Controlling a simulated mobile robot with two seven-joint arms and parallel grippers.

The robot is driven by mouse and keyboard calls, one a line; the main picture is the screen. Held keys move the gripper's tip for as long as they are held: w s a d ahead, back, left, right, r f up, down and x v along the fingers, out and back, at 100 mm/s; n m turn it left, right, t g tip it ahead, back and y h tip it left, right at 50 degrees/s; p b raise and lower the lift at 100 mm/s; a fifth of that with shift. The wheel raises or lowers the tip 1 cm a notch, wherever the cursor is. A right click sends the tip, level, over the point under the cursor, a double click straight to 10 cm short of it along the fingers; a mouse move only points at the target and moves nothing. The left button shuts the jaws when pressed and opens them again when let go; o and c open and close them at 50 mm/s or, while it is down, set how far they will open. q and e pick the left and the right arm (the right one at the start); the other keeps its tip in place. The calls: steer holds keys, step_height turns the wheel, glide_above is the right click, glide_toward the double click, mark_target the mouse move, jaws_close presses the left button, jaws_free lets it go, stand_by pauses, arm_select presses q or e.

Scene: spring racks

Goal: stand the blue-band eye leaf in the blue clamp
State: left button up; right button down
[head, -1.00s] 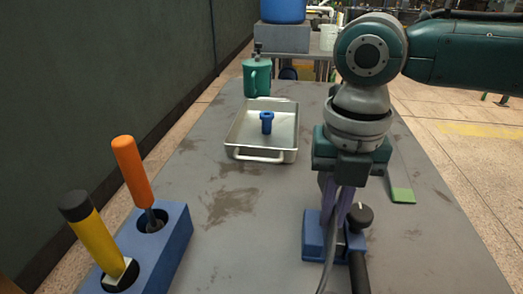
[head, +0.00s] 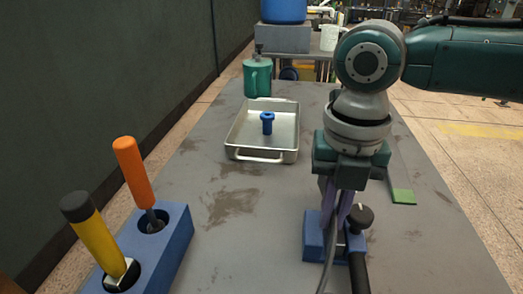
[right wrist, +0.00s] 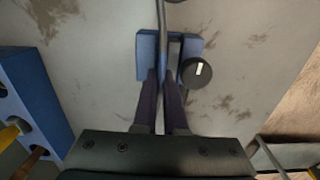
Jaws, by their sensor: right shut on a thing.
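The blue clamp (head: 313,240) stands on the bench under my right arm, with a black knob on its right side; it also shows in the right wrist view (right wrist: 147,57). My right gripper (head: 335,218) points down at the clamp, its purple fingers shut on a thin grey strip, the leaf (right wrist: 162,35). The leaf passes between the fingertips at the clamp's opening, and its curved length runs toward the near side in the head view. The blue band is not distinguishable, and the fingers hide whether the leaf is seated. My left gripper is out of view.
A blue holder (head: 172,250) with orange and yellow handled tools is at front left. A green-ended piece (head: 402,196) lies right of the gripper. Bench between holder and clamp is clear.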

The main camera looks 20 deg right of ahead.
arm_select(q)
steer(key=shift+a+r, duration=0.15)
arm_select(e)
steer(key=shift+f, duration=0.1)
stand_by(0.4)
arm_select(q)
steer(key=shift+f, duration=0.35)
arm_select(e)
steer(key=shift+f, duration=0.65)
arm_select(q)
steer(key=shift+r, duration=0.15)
arm_select(e)
steer(key=shift+r, duration=0.15)
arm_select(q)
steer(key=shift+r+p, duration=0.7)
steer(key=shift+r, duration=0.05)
arm_select(e)
steer(key=shift+r, duration=0.6)
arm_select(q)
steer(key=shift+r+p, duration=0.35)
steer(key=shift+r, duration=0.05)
arm_select(e)
steer(key=shift+r, duration=0.15)
steer(key=shift+f, duration=0.2)
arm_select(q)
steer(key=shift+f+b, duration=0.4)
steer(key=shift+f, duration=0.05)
arm_select(e)
steer(key=shift+f, duration=0.7)
